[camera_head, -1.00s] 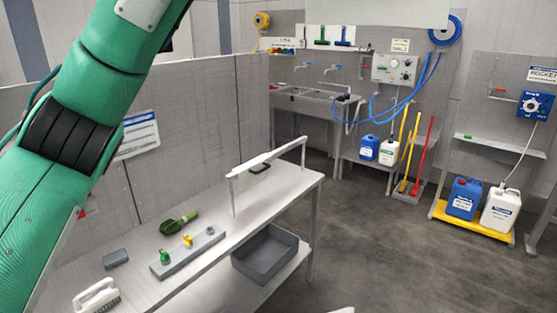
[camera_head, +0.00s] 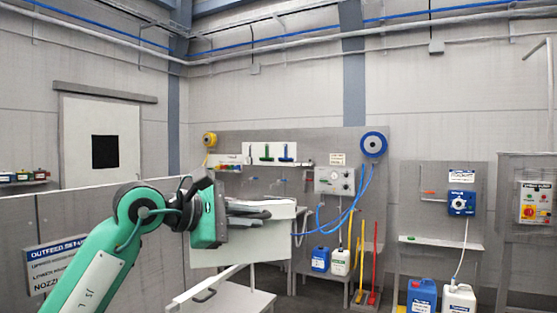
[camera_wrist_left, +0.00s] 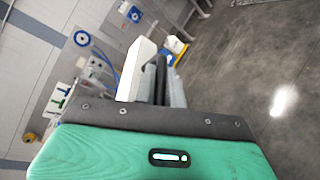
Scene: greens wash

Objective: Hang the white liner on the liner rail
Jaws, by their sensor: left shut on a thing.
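My left gripper (camera_head: 268,211) comes in from the left and is shut on the white liner (camera_head: 228,257), a flat pale sheet that hangs below and beyond the dark fingers. In the left wrist view a white piece (camera_wrist_left: 136,70) shows beside the dark fingers (camera_wrist_left: 160,80); I cannot tell how much of the liner it is. A white bar that looks like the liner rail (camera_head: 207,287) runs at the bottom of the head view, below the gripper, with a dark clip-like part on it. The liner appears apart from the bar. My right gripper is not in view.
A grey partition (camera_head: 90,225) stands at the left. A table end (camera_head: 240,303) shows at the bottom. Behind are a wash station with a blue hose (camera_head: 345,218), blue and white jugs (camera_head: 320,259), and a yellow and a red tool handle. Free floor lies to the right.

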